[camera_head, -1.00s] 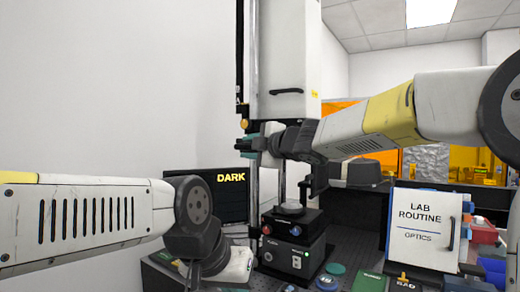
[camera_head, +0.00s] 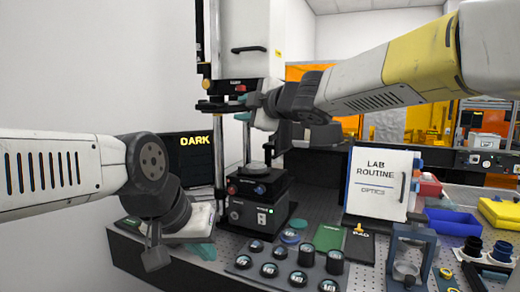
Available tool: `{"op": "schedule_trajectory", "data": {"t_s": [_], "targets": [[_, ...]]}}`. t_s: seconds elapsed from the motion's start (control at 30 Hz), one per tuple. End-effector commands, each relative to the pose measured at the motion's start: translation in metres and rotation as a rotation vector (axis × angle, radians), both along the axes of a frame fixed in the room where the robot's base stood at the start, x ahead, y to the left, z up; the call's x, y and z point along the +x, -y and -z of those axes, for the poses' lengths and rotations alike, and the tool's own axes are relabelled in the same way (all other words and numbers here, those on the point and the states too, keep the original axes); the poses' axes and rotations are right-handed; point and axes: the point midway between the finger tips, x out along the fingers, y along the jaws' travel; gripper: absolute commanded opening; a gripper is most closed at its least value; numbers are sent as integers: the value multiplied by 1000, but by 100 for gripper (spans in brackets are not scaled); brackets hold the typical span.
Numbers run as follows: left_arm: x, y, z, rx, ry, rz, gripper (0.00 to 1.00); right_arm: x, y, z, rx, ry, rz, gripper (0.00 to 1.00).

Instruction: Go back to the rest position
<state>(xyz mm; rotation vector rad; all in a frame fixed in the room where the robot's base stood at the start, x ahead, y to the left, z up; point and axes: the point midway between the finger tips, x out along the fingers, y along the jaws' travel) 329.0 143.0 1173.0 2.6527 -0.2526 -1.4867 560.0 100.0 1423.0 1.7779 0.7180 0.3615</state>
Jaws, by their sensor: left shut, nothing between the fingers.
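My left gripper (camera_head: 154,250) hangs at the lower left, pointing down, shut and empty, in front of the table's left part. My right arm reaches in from the right across the view. Its gripper (camera_head: 222,104) is beside the upright rail of the interferometer (camera_head: 250,60), under its white housing; whether its fingers are open is hidden by the angle. The interferometer's dark base (camera_head: 258,212) stands below, with a small round stage (camera_head: 254,168) on top. The right gripper is well above that stage.
A screen (camera_head: 190,152) reading DARK stands behind my left wrist. The perforated table (camera_head: 330,222) holds a tray of round optics (camera_head: 285,265), a LAB ROUTINE board (camera_head: 380,180), a blue bin (camera_head: 455,222), a yellow case (camera_head: 502,215) and a grey-blue stand (camera_head: 410,255).

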Motion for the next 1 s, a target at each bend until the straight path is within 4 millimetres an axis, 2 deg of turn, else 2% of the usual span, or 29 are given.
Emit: {"op": "schedule_trajectory", "data": {"t_s": [0.03,0.17,0.2,0.3,0.37,0.4,0.5,0.6,0.7,0.83,1.0], "targets": [[0,0,0,0,0,0,0,1,32,5,48,-57,96,32],[0,0,0,0,0,0,0,-8,122,41,210,-273,384,32],[0,0,0,0,0,0,0,-17,147,56,262,-347,467,32],[0,0,0,0,0,0,0,-50,201,100,396,-542,663,32],[0,0,0,0,0,0,0,-77,225,129,476,-666,770,32],[0,0,0,0,0,0,0,-96,237,149,531,-750,833,32],[0,0,0,0,0,0,0,-146,252,192,650,-951,958,32],[0,0,0,0,0,0,0,-188,253,223,747,-1122,1037,32],[0,0,0,0,0,0,0,-216,247,241,807,-1238,1077,32],[0,0,0,0,0,0,0,-232,242,251,840,-1307,1095,32],[0,0,0,0,0,0,0,-233,242,251,843,-1313,1096,32]]}}
